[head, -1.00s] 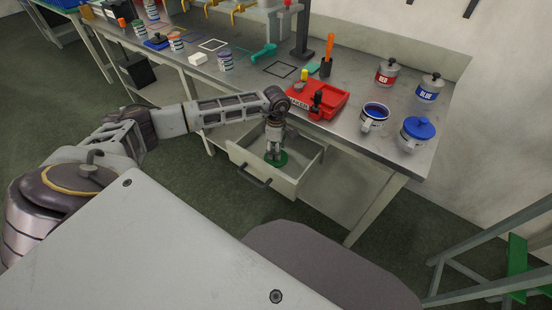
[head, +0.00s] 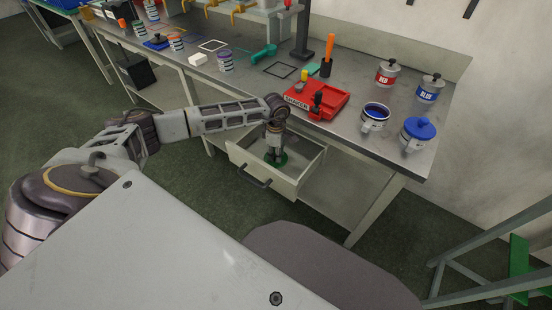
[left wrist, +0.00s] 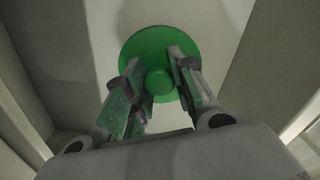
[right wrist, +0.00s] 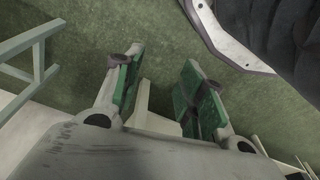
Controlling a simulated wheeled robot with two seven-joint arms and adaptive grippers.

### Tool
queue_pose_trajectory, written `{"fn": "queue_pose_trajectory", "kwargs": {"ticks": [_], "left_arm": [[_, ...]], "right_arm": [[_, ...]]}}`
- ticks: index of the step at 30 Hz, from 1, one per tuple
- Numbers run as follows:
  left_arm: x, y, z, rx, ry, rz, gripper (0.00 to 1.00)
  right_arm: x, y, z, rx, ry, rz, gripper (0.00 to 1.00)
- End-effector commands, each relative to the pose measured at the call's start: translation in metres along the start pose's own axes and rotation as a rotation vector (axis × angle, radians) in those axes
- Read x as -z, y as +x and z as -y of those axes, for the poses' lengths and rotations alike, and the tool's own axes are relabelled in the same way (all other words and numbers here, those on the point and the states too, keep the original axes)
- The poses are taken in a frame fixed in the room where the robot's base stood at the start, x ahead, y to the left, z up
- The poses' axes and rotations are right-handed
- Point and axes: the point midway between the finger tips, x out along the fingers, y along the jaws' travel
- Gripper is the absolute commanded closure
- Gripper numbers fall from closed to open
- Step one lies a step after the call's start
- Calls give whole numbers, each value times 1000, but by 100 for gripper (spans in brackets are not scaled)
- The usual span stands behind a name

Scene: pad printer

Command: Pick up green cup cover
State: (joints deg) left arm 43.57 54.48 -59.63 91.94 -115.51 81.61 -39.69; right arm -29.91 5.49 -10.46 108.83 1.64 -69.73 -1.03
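The green cup cover (left wrist: 150,48) is a round green disc with a central knob. It lies in the open drawer (head: 298,185) under the bench, and it also shows in the head view (head: 281,160). My left gripper (left wrist: 160,80) reaches down into the drawer over the cover. Its fingers stand on both sides of the knob with a gap, and I cannot tell whether they touch it. My right gripper (right wrist: 155,85) is open and empty above the green floor. It is out of the head view.
The drawer walls stand close around my left gripper. A step frame (head: 490,250) stands at the right.

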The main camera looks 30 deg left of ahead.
Motion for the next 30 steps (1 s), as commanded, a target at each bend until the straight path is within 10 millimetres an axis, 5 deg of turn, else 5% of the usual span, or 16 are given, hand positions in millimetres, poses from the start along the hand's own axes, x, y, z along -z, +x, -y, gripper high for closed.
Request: {"fn": "queue_pose_trajectory", "kwargs": {"ticks": [4, 17, 30], "left_arm": [[0, 0, 0, 0, 0, 0, 97], [0, -8, -1, -1, 0, 0, 97], [0, -65, -1, -3, 0, 1, 97]], "right_arm": [[0, 0, 0, 0, 0, 0, 60], [2, -1, 0, -1, 0, -6, 60], [-4, 26, -5, -10, 4, -17, 60]]}}
